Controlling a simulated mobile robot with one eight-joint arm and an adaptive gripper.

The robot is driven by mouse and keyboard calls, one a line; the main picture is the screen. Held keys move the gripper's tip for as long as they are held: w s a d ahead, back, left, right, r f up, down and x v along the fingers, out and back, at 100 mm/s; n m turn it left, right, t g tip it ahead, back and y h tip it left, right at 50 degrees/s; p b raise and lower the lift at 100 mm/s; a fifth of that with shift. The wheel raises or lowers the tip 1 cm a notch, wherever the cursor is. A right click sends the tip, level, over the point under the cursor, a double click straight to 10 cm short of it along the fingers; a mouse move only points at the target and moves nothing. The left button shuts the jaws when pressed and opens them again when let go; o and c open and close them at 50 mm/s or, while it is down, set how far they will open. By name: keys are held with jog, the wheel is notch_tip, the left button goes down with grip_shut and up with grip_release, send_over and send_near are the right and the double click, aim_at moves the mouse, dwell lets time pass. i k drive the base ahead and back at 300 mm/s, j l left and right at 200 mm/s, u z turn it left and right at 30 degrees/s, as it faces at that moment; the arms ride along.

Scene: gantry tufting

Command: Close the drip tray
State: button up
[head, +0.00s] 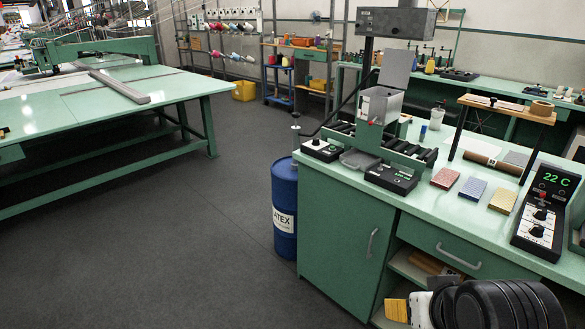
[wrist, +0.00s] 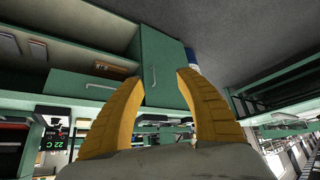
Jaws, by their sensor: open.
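The drip tray (head: 360,159) looks to be the small grey metal tray that juts from the front of the roller machine (head: 375,135) on the green bench. It sits between two black control boxes and sticks out toward the bench's front edge. My gripper (head: 397,311) is low at the bottom right, in front of the bench and well apart from the tray. In the wrist view my gripper (wrist: 147,72) shows two yellow fingers spread apart with nothing between them. The wrist view is upside down, and I cannot make out the tray there.
A blue latex drum (head: 285,205) stands left of the green cabinet (head: 343,240). Coloured blocks (head: 473,187) and a temperature panel (head: 547,205) lie on the bench. A handled drawer (head: 440,248) is below. A large green table (head: 100,100) is left; the floor between is clear.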

aim_at(356, 158)
jog(key=i+l, duration=0.3)
jog(key=i, duration=0.15)
jog(key=i+l+z, duration=0.15)
jog(key=i, duration=0.3)
jog(key=l, duration=0.1)
